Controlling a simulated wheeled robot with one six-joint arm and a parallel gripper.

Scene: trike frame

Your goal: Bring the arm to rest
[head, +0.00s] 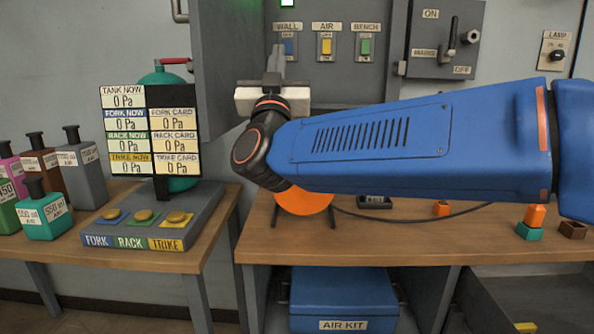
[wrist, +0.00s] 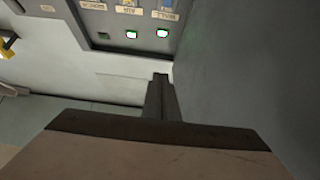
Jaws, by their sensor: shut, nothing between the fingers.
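My blue arm reaches in from the right of the head view and ends in my gripper (head: 275,62), which points up in front of the grey switch cabinet. The gripper's fingers are together with nothing between them. In the wrist view the closed fingers (wrist: 161,90) show at the centre, beyond the pale gripper body. They appear apart from the switch panel (wrist: 120,15), which lies at the top of that view. The arm is raised over the wooden bench (head: 420,240) and hides part of what is behind it.
The cabinet has WALL, AIR (head: 326,46) and BENCH switches. A pressure display (head: 150,130) and several labelled bottles (head: 80,165) stand on the left table. An orange disc (head: 304,200) and small blocks (head: 535,217) are on the bench. A blue AIR KIT box (head: 343,300) sits below.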

